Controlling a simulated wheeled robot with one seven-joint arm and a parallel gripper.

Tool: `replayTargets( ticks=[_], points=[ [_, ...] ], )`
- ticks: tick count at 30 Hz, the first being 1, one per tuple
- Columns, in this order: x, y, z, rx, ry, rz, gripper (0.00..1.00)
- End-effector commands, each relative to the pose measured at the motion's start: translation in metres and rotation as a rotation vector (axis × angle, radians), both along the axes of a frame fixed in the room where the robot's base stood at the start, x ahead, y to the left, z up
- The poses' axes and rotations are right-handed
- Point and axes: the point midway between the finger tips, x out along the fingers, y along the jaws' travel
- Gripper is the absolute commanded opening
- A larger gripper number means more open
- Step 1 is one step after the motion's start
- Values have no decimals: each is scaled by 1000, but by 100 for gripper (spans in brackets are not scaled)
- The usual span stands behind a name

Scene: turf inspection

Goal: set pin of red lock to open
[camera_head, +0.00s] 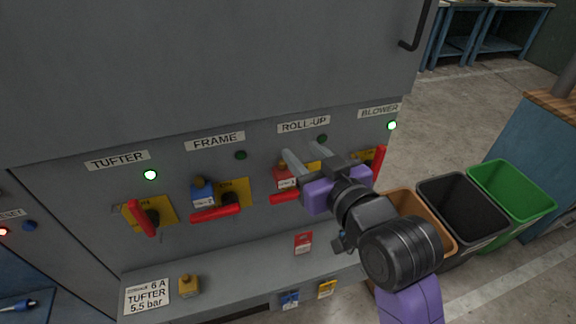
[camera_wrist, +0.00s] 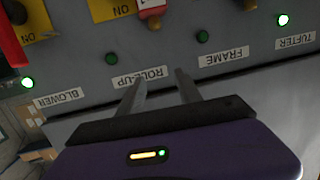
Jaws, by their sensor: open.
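A red lock (camera_head: 284,177) with a white label hangs at the ROLL-UP switch on the grey cabinet. It also shows, upside down and cut by the top edge, in the wrist view (camera_wrist: 151,10). Its pin is too small to make out. My gripper (camera_head: 305,155) is open and empty, with its two fingers in front of the panel near the ROLL-UP label and partly over the switch. In the wrist view the fingertips (camera_wrist: 160,78) lie apart, and the lock is beyond them. A second red lock-like piece (camera_head: 303,243) stands on the ledge below.
A blue lock (camera_head: 202,193) is at the FRAME switch. A yellow lock (camera_head: 188,285) stands on the ledge (camera_head: 235,267) beside a sign (camera_head: 147,297). Red handles, such as the TUFTER handle (camera_head: 141,218), stick out. Bins (camera_head: 510,192) stand on the floor at right.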

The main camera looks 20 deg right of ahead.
Motion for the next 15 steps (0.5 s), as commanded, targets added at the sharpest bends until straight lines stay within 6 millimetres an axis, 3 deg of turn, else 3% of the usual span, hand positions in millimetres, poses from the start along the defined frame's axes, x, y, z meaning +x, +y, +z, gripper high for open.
replayTargets(
  ticks=[3,6,11,15],
  points=[
    [-5,2,-29,-15,119,17,42],
    [-10,4,-44,-26,182,28,42],
    [-7,5,-54,-35,215,33,42],
    [10,8,-61,-34,213,33,42]
  ],
)
